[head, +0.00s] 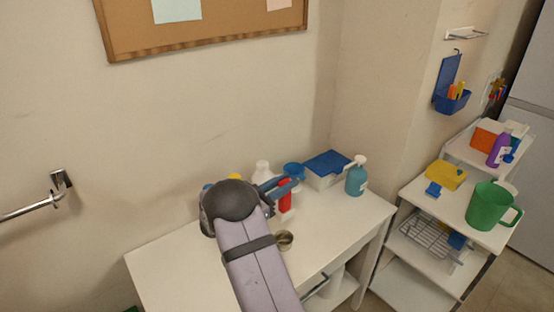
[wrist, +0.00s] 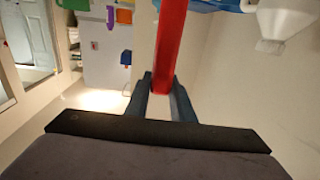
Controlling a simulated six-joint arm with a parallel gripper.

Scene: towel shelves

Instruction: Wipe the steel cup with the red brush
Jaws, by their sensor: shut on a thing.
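The red brush (head: 285,196) is upright over the white table, with a pale lower end. My gripper (head: 287,183) is shut on it near its upper part. In the wrist view the red brush (wrist: 171,40) runs up from between my two fingertips (wrist: 160,84). The steel cup (head: 285,241) is small and round and stands open side up on the table, just below the brush in the head view. I cannot tell whether the brush touches the table. The cup does not show in the wrist view.
On the white table (head: 345,222) are a teal pump bottle (head: 355,180), a white box with a blue lid (head: 326,165) and a white bottle (head: 262,172) behind my gripper. A shelf cart to the right holds a green pitcher (head: 487,206). The table's right front is clear.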

